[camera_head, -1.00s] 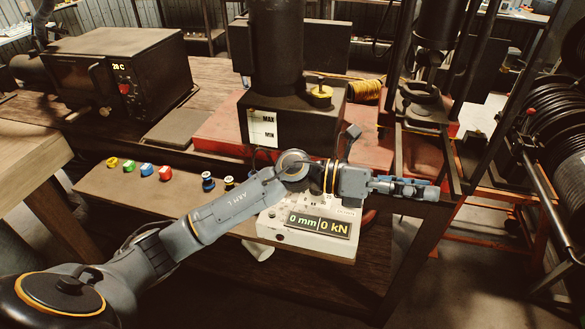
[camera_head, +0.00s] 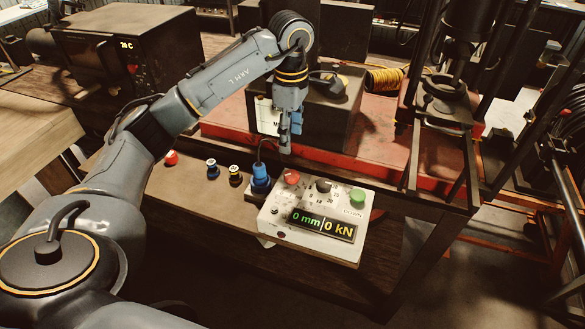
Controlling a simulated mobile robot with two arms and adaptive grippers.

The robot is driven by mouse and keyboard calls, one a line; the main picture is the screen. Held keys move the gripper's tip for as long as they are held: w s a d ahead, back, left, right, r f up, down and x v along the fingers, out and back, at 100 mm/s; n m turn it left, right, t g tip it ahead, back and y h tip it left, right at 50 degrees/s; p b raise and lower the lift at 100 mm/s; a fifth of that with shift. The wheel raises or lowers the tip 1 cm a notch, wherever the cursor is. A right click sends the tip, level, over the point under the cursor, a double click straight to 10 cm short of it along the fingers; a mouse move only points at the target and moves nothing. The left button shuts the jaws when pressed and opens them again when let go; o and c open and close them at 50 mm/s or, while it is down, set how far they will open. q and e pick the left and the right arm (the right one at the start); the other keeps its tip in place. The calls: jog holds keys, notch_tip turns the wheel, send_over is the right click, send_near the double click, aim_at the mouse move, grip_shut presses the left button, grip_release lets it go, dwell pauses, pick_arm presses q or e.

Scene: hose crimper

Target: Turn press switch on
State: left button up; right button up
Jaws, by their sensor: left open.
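The white press control box (camera_head: 285,233) sits at the table's front edge. Its display (camera_head: 322,224) is lit and reads 0 mm and 0 kN. On its top are a red button (camera_head: 292,178), a black knob (camera_head: 323,186) and a green button (camera_head: 357,197). A small dark control (camera_head: 275,211) is at its left front; I cannot tell which control is the press switch. My left gripper (camera_head: 286,143) points down above the back left of the box. It is open, holds nothing and appears apart from the box. My right gripper is not in view.
A blue plug (camera_head: 260,177) with a cable stands at the box's left. Small coloured pieces, such as the red one (camera_head: 170,157), lie along the table edge. The dark tank (camera_head: 335,115) is behind my gripper, and the press frame (camera_head: 450,110) stands to the right.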

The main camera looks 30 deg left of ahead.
aim_at(292, 173)
pick_arm(q)
notch_tip(292, 173, down, 12)
jog(key=p, duration=0.2)
jog(key=shift+r+p, duration=0.15)
jog(key=shift+p, duration=0.25)
jog(key=shift+c, duration=0.5)
jog(key=c, duration=1.1)
